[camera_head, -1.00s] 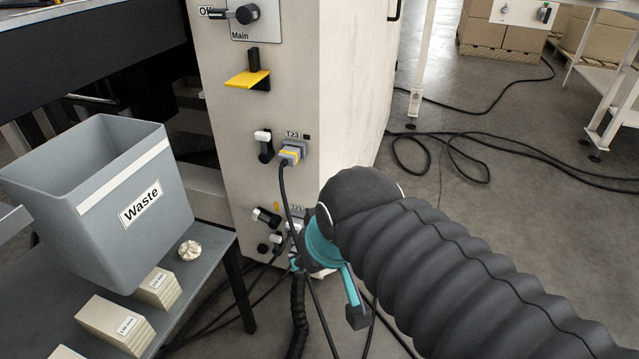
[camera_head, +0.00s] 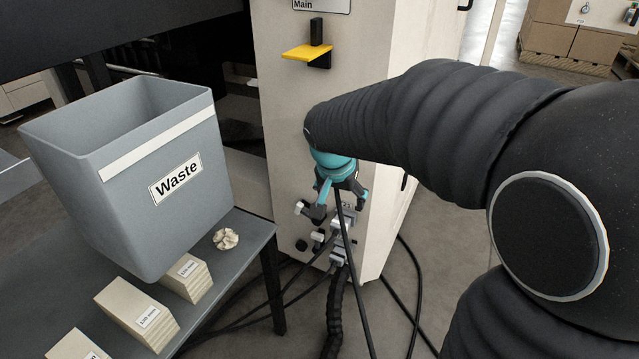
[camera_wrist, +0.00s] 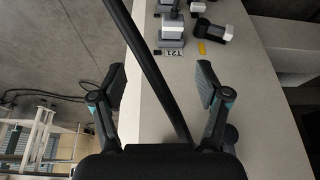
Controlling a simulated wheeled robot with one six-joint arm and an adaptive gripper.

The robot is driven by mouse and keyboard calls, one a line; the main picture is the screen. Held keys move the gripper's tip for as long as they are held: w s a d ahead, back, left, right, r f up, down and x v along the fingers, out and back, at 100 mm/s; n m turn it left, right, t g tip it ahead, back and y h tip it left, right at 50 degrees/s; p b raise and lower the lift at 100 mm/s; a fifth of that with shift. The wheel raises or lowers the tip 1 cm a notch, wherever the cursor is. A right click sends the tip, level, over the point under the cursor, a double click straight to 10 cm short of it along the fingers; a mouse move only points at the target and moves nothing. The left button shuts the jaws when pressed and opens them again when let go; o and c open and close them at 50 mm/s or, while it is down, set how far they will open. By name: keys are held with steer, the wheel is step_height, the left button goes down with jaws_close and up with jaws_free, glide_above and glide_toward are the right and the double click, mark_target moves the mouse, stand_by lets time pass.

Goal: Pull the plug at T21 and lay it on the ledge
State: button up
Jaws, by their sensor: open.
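The T21 plug (camera_head: 343,220) is a grey block at its socket low on the pale cabinet. It also shows at the top of the wrist view (camera_wrist: 172,38), beside the upside-down T21 label (camera_wrist: 173,53). My gripper (camera_head: 341,198) is open in front of the cabinet, just above T21, fingers pointing down in the head view. In the wrist view its fingers (camera_wrist: 161,82) are spread and T21 lies beyond them, apart. A black cable (camera_wrist: 148,65) crosses between the fingers; its upper end is hidden.
A black-and-white switch (camera_wrist: 212,31) and a yellow tag (camera_wrist: 202,47) sit beside T21. More plugs and cables hang below. A grey Waste bin (camera_head: 120,215) stands on a table (camera_head: 262,236) at left with labelled blocks. My arm hides the T23 area.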

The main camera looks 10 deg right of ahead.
steer(key=m, duration=0.1)
glide_toward(338, 225)
steer(key=shift+h, duration=0.3)
steer(key=b+x, duration=0.2)
steer(key=x, duration=0.7)
steer(key=shift+w+a+f+b, duration=0.1)
steer(key=shift+w+f+b, duration=0.15)
steer(key=shift+f+b, duration=0.05)
jaws_close()
steer(key=shift+s+a, duration=0.1)
steer(key=shift+s, duration=0.05)
steer(key=shift+s+a+b, duration=0.6)
steer(key=shift+s+b, duration=0.3)
steer(key=shift+s+a+b, duration=0.45)
steer(key=shift+s+a, duration=0.35)
steer(key=shift+s, duration=0.25)
